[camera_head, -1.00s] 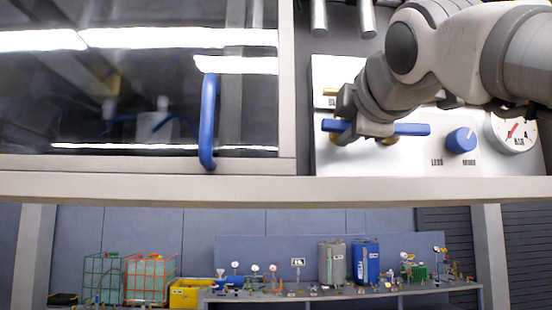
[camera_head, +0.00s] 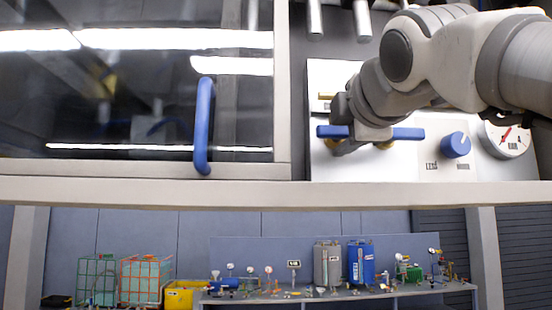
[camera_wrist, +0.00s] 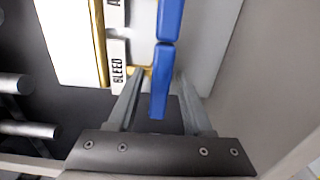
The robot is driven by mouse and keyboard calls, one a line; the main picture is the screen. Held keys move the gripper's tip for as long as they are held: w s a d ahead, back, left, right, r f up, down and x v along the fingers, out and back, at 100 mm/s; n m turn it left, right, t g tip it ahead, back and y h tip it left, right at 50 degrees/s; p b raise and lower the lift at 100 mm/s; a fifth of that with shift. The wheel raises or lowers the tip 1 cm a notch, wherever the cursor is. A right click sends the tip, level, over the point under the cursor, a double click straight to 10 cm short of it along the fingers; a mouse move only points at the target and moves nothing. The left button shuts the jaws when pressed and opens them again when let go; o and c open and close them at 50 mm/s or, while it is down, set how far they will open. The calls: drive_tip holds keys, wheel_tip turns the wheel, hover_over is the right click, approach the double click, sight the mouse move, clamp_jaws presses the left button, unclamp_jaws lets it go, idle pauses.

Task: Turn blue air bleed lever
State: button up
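Two blue lever pieces lie nearly end to end on a white panel. The left blue lever (camera_head: 332,131) shows in the head view, level, and as the lower blue bar (camera_wrist: 159,85) in the wrist view, beside a label reading BLEED (camera_wrist: 118,66). The other blue lever (camera_head: 408,134) is to its right and also shows in the wrist view (camera_wrist: 171,18). My gripper (camera_wrist: 158,78) has one finger on each side of the lower bar, with narrow gaps visible. My wrist hides part of the levers in the head view.
A blue knob (camera_head: 455,145) and a round gauge (camera_head: 506,139) sit right of the levers. A glass door with a blue handle (camera_head: 203,126) is to the left. A pale ledge (camera_head: 250,191) runs below the panel. Metal cylinders (camera_wrist: 28,129) stick out at left in the wrist view.

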drive_tip(key=shift+s, duration=0.1)
drive_tip(key=s+b, duration=0.3)
drive_tip(key=s, duration=1.4)
drive_tip(key=shift+s, duration=0.1)
